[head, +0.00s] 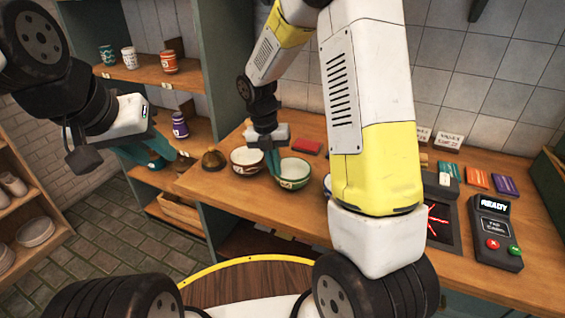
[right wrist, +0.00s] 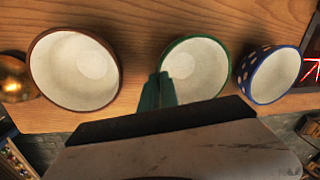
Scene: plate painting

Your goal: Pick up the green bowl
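The green bowl (head: 295,175), white inside with a green rim, stands upright on the wooden counter. It also shows in the right wrist view (right wrist: 203,72), partly hidden by my gripper. My right gripper (head: 273,160) points down at the bowl's left rim. In the right wrist view its teal fingers (right wrist: 158,90) are close together, one outside the rim and one inside, and look shut on it. I see no clear gap under the bowl. My left gripper (head: 160,153) is off to the left, away from the bowls, with its teal fingers apart and empty.
A brown-rimmed bowl (right wrist: 75,68) stands close on the left of the green bowl, and a blue dotted bowl (right wrist: 270,75) on the right. A brass bell-like object (head: 213,159) is at the counter's left end. A keypad (head: 494,235) reading READY is at the right.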

